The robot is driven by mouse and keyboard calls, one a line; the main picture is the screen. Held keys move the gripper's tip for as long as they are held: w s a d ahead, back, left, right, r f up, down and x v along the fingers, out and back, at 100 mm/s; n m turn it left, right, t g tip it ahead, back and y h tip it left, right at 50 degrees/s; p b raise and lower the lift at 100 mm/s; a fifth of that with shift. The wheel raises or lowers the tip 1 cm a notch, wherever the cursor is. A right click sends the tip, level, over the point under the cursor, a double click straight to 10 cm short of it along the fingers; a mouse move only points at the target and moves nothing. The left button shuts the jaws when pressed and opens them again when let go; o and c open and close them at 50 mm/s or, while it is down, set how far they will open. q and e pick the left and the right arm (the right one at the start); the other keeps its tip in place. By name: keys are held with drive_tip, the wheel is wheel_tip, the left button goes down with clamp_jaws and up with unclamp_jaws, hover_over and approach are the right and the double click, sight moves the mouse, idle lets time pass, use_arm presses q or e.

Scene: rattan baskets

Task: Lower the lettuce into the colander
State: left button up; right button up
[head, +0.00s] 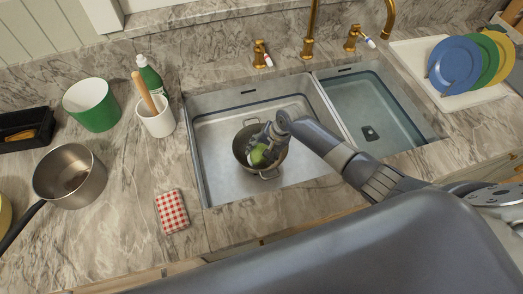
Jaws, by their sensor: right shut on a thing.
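The colander (270,171), a dark metal pot-like vessel with side handles, stands in the left sink basin. The green lettuce (257,157) shows at the colander's mouth, within its rim as seen from above. My right gripper (261,147) reaches in from the right and is shut on the lettuce. The gripper hides part of the lettuce and the colander's right rim. I cannot tell whether the lettuce touches the colander's bottom. My left gripper is not in view.
The left sink basin (215,165) has free room around the colander. The right basin (375,95) looks empty. Gold taps (310,35) stand behind. A saucepan (70,175), green pot (92,105), white utensil holder (156,120) and checkered cloth (172,211) are left; plates (455,65) stand right.

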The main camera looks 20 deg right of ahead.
drive_tip(key=shift+f+b, duration=0.4)
drive_tip(key=shift+f, duration=0.25)
idle(0.7)
drive_tip(key=o, duration=1.3)
drive_tip(key=shift+o, duration=0.2)
drive_tip(key=v, duration=1.2)
